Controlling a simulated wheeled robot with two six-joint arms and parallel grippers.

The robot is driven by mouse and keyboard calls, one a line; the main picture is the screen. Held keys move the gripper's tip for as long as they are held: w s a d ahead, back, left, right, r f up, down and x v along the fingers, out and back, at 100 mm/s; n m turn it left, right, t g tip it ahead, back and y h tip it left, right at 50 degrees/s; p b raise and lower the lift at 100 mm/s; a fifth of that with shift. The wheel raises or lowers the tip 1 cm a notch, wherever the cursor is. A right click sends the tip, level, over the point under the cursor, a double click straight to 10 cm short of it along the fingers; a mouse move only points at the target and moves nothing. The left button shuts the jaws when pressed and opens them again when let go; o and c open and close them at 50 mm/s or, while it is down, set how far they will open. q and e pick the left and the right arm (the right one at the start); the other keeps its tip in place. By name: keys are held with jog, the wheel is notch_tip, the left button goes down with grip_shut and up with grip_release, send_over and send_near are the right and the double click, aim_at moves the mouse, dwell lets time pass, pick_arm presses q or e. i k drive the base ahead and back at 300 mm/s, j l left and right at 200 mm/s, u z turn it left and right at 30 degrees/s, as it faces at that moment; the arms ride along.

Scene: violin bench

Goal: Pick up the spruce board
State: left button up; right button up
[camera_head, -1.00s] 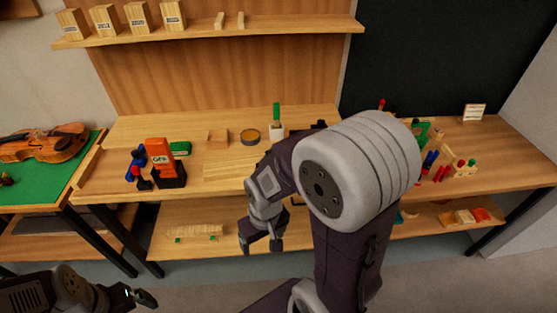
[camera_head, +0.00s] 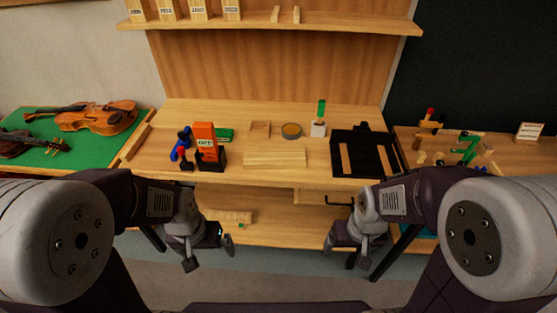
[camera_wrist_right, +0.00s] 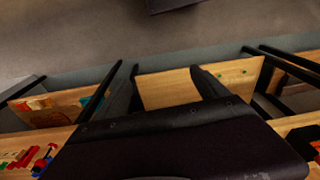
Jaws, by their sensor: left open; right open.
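A pale rectangular board (camera_head: 275,158), which looks like the spruce board, lies flat on the bench near its front edge, in the middle of the head view. Nothing covers it. My left gripper (camera_head: 211,256) is open and empty, in front of the bench and below its top, left of the board. My right gripper (camera_head: 342,254) is open and empty, also in front of the bench, to the right of the board. In the right wrist view its two fingers (camera_wrist_right: 165,70) are spread apart with nothing between them.
A black tray with wooden strips (camera_head: 347,172) lies right of the board. An orange device (camera_head: 204,140) stands to the left. A small wooden block (camera_head: 260,129), a round tin (camera_head: 291,131) and a green-handled tool (camera_head: 321,112) are behind. A lower shelf (camera_head: 280,232) runs beneath.

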aim_at(262, 159)
jog(key=i+l+u, duration=0.45)
jog(key=i+l, duration=0.3)
jog(key=i, duration=0.15)
